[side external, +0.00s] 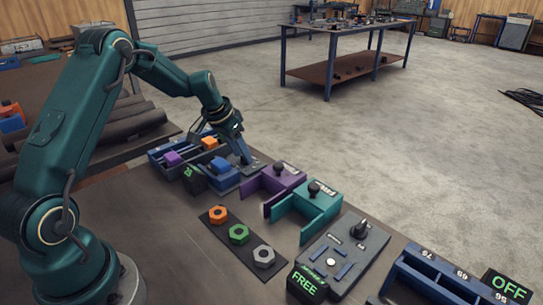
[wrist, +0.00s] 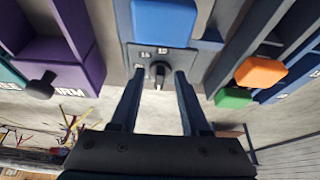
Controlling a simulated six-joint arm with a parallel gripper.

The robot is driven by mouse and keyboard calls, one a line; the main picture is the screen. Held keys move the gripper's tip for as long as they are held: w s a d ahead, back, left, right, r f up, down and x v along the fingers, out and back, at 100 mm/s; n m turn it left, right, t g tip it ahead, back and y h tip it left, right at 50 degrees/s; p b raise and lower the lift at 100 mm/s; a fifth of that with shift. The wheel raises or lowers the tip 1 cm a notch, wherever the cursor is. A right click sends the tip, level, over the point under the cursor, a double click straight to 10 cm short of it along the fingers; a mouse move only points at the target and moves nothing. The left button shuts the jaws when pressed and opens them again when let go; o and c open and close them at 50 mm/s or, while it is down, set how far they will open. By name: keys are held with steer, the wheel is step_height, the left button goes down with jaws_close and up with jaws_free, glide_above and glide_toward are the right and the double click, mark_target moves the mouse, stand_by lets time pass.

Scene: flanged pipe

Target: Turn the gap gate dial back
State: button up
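The gap gate dial (wrist: 158,73) is a small dark knob on a grey plate (wrist: 128,52) with small white number labels. In the wrist view it lies between the two fingertips of my gripper (wrist: 159,78), with a visible gap on each side. My gripper is open, pointing down at the plate. In the side view my gripper (side external: 244,158) is low over the grey plate (side external: 256,167), and the dial is hidden or too small to make out. A blue block (wrist: 164,20) sits beside the plate; it also shows in the side view (side external: 220,165).
A purple box (side external: 276,183) and a teal box (side external: 310,205), each with a black knob, stand to the right. A divided tray (side external: 158,158) holds coloured blocks to the left. Several hex nuts (side external: 239,233) lie on a dark strip in front, near a FREE sign (side external: 306,284).

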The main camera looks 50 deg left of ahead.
steer(key=shift+r, duration=0.1)
steer(key=shift+v, duration=2.5)
steer(key=shift+d, duration=0.1)
